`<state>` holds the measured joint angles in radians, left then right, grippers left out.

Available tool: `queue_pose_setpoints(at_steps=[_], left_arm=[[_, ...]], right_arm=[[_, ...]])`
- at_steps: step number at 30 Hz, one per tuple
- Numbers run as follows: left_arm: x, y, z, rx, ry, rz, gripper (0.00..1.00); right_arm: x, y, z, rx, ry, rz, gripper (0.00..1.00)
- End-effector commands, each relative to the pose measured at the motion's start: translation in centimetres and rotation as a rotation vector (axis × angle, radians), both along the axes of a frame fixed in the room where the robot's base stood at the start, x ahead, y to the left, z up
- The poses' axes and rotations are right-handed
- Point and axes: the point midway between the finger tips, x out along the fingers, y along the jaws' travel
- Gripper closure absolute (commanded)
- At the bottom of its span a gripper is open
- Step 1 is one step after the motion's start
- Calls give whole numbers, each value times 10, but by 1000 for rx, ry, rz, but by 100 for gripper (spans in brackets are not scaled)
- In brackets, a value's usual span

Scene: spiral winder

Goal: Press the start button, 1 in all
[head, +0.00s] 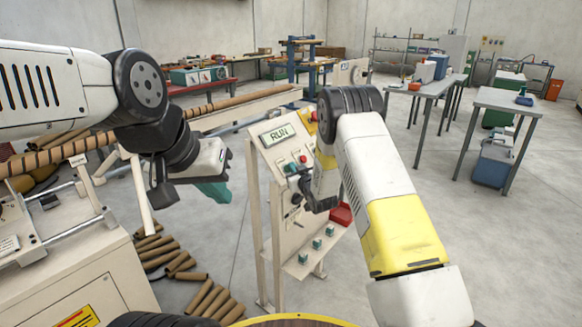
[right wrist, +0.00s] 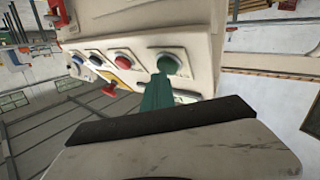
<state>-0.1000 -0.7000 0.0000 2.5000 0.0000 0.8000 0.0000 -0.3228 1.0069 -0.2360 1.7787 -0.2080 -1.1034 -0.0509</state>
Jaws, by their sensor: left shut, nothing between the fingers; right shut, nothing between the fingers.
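The control panel (head: 275,160) stands upright in the middle of the head view, and its display (head: 279,134) reads RUN. In the right wrist view a round green button (right wrist: 168,63), apparently the start button, sits in a pale ring on the panel face. My right gripper (right wrist: 158,82) is shut and empty, its teal fingertips right at the lower edge of this button. I cannot tell whether they touch it. In the head view its arm covers part of the panel. My left gripper (head: 216,192) is shut and empty, in the air left of the panel.
More coloured buttons (right wrist: 122,62) and a red knob (right wrist: 108,90) sit close to the green button. A long wound tube (head: 90,143) runs across the machine at the left. Cardboard tubes (head: 215,300) lie on the floor. Grey tables (head: 508,102) stand at the right.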

Motion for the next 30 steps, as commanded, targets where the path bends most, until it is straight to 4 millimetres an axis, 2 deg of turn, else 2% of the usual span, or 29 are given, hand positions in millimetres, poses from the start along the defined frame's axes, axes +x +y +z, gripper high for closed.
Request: queue_pose_setpoints(at_steps=[6,17,30], left_arm=[[0,0,0,0,0,0,100],[0,0,0,0,0,0,100],[0,0,0,0,0,0,100]], right_arm=[[-5,-7,7,0,1,0,100],[-7,-9,9,0,0,0,100],[-25,-34,35,0,0,-2,100]])
